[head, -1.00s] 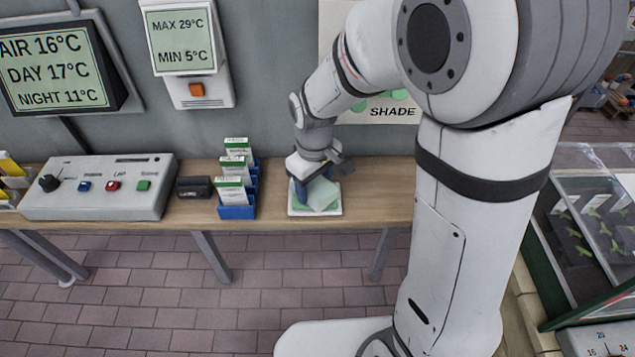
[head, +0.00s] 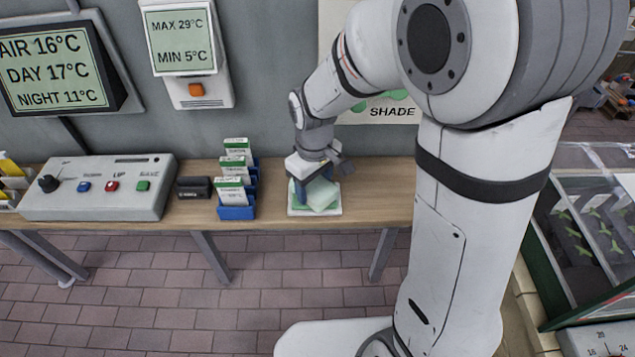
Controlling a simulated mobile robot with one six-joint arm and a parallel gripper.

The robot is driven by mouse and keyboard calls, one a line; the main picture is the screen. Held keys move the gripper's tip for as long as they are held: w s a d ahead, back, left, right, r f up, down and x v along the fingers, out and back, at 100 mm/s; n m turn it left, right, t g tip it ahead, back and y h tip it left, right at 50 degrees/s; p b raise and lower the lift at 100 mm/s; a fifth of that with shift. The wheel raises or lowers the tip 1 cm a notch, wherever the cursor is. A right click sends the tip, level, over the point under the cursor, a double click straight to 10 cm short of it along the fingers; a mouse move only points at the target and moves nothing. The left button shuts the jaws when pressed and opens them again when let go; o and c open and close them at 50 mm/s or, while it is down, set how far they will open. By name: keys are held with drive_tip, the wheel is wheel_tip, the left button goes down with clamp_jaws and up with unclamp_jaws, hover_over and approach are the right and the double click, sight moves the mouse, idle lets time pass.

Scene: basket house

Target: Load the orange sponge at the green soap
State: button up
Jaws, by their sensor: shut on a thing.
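A pale green block (head: 322,197), perhaps the green soap, sits tilted at a white-rimmed tray (head: 296,212) with a green inner surface on the wooden bench. My gripper (head: 312,190) points down over the tray, with its blue fingers against the block. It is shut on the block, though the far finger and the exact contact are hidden. I cannot tell whether the block touches the tray. I see no orange sponge in this view.
Blue holders with seed packets (head: 236,192) stand left of the tray. A small black box (head: 194,187) and a grey control console (head: 100,190) are further left. The wooden bench (head: 380,190) is bare right of the tray, up to my arm.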

sight(314, 185)
drive_tip(key=shift+r+p, duration=2.45)
drive_tip(key=shift+r, duration=1.05)
drive_tip(key=shift+f, duration=0.1)
